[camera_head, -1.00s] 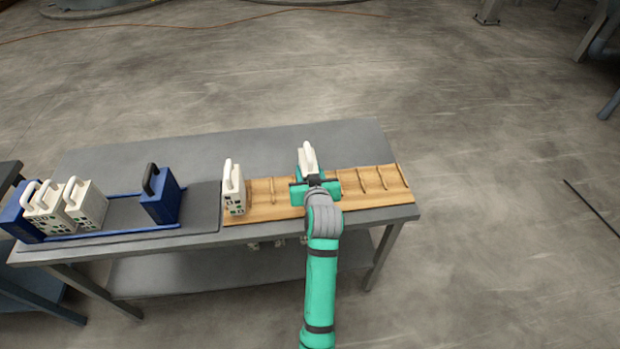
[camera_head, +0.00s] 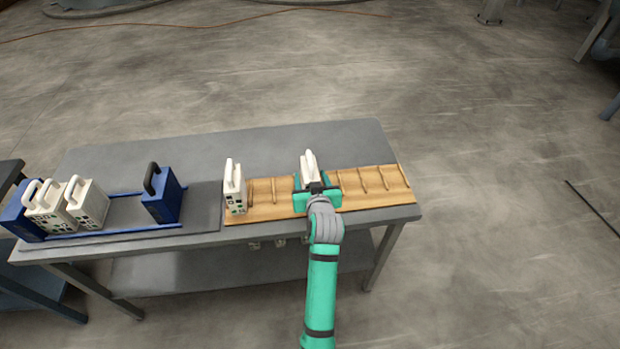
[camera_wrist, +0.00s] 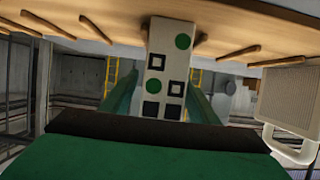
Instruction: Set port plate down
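A white port plate (camera_head: 310,167) with a loop handle stands upright at the middle of the slotted wooden rack (camera_head: 374,189). My gripper (camera_head: 315,186) is shut on it from the near side. In the wrist view the plate's face (camera_wrist: 169,65), with green dots and dark squares, shows between the green fingers. That view appears upside down, with the wooden rack (camera_wrist: 95,16) along the top. The plate's edge appears to meet the rack there; whether it is fully seated cannot be told. My gripper hides the plate's lower part in the head view.
Another white plate (camera_head: 234,188) stands at the rack's left end and shows at the right of the wrist view (camera_wrist: 290,105). Further left, white plates (camera_head: 88,203) stand between blue end blocks (camera_head: 160,195) on blue rails. Rack slots to the right are empty.

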